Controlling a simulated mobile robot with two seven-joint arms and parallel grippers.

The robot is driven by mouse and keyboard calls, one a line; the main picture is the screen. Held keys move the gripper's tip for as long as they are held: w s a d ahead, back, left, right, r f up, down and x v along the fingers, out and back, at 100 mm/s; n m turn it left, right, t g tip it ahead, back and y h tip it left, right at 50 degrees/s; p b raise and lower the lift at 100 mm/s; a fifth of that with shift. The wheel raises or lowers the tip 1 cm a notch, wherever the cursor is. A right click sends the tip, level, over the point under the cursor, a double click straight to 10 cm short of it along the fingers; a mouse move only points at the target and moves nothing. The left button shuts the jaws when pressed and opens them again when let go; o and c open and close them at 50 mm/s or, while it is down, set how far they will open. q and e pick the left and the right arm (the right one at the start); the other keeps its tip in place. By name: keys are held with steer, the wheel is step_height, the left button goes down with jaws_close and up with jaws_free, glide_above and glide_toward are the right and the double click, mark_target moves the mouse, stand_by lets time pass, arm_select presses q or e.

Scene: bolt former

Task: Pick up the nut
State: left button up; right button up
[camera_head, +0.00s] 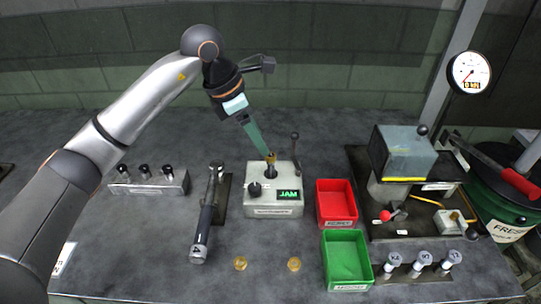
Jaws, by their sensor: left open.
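Two small brass-coloured pieces that look like nuts lie on the grey table near its front edge, a left nut (240,263) and a right nut (294,264). A brass-coloured piece (271,158) also shows on top of a small grey box (273,211) whose green display reads JAM. My left gripper (268,154) reaches down from the upper left, its fingertips at the top of this box, close to the brass piece. It is open; whether its fingers touch or surround the piece is too small to tell. My right gripper is not in view.
A red bin (337,203) and a green bin (347,260) stand right of the box. A press-like machine (402,155) and several cylinders are farther right. A dark handled tool (206,215) and a rack (148,186) lie left. The table between is clear.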

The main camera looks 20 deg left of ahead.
arm_select(q)
steer(key=shift+w+p+x, duration=0.15)
steer(key=shift+p+x, duration=0.05)
steer(key=shift+x, duration=1.15)
steer(key=shift+w+p+x, duration=0.15)
steer(key=shift+x, duration=1.2)
steer(key=shift+a, duration=0.1)
jaws_close()
